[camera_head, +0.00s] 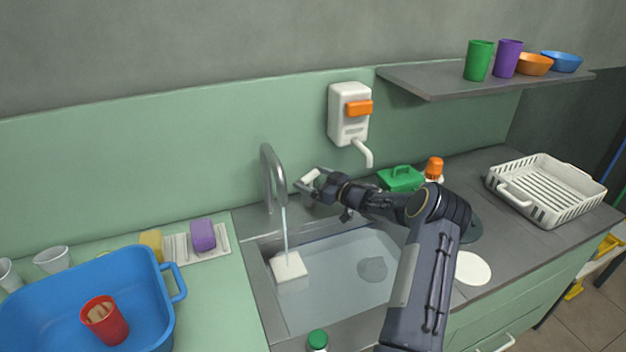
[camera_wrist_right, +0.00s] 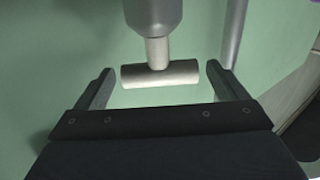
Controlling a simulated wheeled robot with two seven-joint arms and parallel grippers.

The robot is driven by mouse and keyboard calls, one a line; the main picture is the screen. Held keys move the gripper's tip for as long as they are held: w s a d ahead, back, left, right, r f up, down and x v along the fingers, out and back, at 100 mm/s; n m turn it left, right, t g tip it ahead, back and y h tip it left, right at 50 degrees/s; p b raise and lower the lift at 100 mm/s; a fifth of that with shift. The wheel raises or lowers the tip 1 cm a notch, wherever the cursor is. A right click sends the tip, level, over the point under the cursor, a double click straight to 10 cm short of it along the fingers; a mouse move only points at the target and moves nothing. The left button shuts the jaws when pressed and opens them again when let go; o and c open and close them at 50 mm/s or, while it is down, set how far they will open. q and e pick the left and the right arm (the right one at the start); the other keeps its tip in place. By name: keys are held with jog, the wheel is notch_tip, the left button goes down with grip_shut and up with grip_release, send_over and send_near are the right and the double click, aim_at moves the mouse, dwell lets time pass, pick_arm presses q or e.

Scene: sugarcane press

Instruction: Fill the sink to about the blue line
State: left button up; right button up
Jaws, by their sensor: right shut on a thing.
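The sink (camera_head: 330,322) is set in the grey counter, and a clear, pale layer of water (camera_head: 335,290) appears to lie in it. A thin stream runs from the curved grey faucet (camera_head: 268,170) into its left side. A thin bluish line (camera_head: 335,234) shows along the sink's back wall; the water's exact level against it is hard to tell. My right gripper (camera_head: 312,186) is behind the sink at the pale tap handle (camera_head: 311,177). My left gripper is out of view.
A white block (camera_head: 288,267) and a grey round disc (camera_head: 372,268) are in the sink. A blue tub (camera_head: 40,305) with a red cup (camera_head: 104,320) stands left. A white rack (camera_head: 548,190) stands right. A white dispenser (camera_head: 349,112) hangs above my gripper. A green-capped bottle (camera_head: 318,340) stands in front.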

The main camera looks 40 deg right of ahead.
jog(key=o, duration=0.7)
jog(key=shift+c, duration=0.2)
jog(key=b+v, duration=0.1)
jog(key=v, duration=0.6)
jog(key=shift+s, duration=0.4)
jog(key=shift+d, duration=0.1)
